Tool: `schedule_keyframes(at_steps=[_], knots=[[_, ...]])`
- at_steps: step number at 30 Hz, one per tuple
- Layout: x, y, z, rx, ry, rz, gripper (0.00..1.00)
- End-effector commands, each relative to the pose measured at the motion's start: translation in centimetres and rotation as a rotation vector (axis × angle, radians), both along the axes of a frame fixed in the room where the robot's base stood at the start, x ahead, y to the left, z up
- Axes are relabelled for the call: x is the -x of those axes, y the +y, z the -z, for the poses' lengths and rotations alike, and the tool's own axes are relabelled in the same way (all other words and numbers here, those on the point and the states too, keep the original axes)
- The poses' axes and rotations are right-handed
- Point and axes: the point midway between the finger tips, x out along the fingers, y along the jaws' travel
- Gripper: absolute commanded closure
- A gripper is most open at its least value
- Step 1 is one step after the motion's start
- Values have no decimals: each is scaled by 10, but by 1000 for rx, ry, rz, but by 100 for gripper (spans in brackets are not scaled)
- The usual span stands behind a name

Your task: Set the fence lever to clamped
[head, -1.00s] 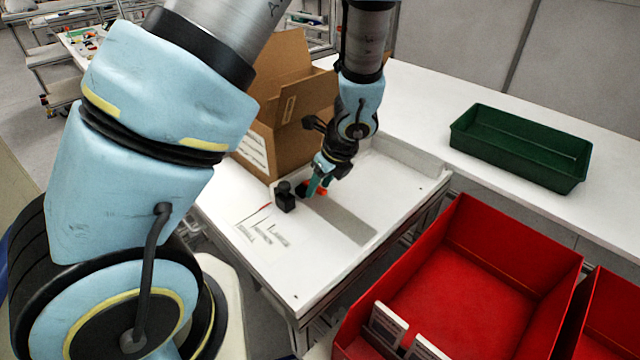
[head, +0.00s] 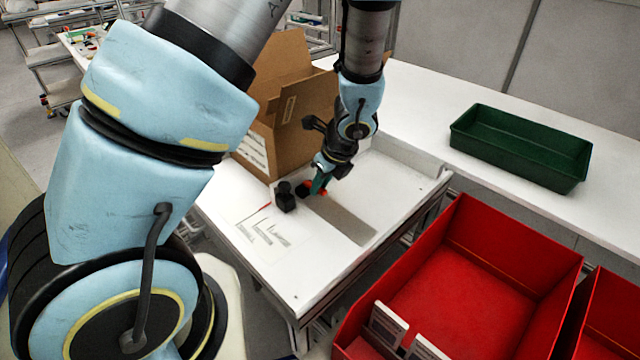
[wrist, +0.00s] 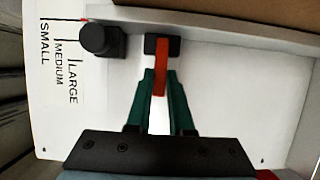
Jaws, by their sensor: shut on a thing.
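The orange-red fence lever (wrist: 160,68) rises from a small black mount in the wrist view, pointing down the picture between my fingers. My gripper (wrist: 161,82) has its green fingers closed around the lever. A black knob (wrist: 99,40) sits beside the lever mount, at the fence's end near the scale.
A printed scale with SMALL, MEDIUM and LARGE (wrist: 58,62) lies beside the knob. An open cardboard box (head: 290,115) stands close behind my gripper. A green tray (head: 520,148) lies right, red bins (head: 470,280) in front. The white table front (head: 305,265) is clear.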

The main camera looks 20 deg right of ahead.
Motion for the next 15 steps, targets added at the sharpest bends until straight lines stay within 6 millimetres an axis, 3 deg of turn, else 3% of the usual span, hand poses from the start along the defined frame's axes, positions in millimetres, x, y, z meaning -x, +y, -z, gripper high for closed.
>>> schedule_keyframes(at_steps=[15], knots=[[3, -3, 13, -67, -131, 3, 100]])
